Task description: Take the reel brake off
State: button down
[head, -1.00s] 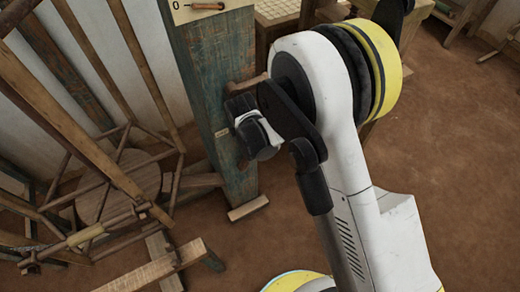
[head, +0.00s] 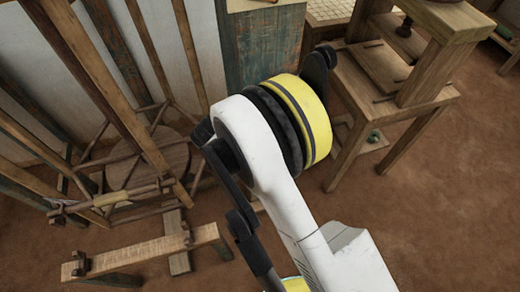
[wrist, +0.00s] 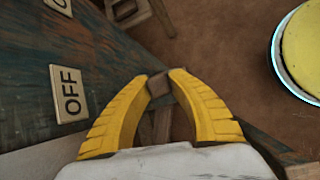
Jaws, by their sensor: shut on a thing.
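In the wrist view the two yellow fingers of my gripper (wrist: 163,79) are closed on the end of a brown wooden lever (wrist: 158,88), which I take to be the reel brake. Part of the lever's shaft shows between the fingers. To the left, an OFF plate (wrist: 68,92) sits on the worn blue-green post (wrist: 105,75), beside my gripper. A second plate (wrist: 60,5) is cut off at the top edge. In the head view the post (head: 265,48) stands behind my arm, which hides my gripper and the lever.
A wooden reel frame with a round disc (head: 150,162) stands left of my arm. A low wooden bench (head: 150,250) lies in front of it. A wooden stand (head: 400,100) is at the right. The brown floor (head: 450,210) at lower right is clear.

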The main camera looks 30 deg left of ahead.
jog(key=shift+f, duration=0.1)
jog(key=c, duration=1.2)
grip_release()
jog(key=shift+s, duration=0.1)
jog(key=v, duration=1.2)
jog(key=shift+a, duration=0.1)
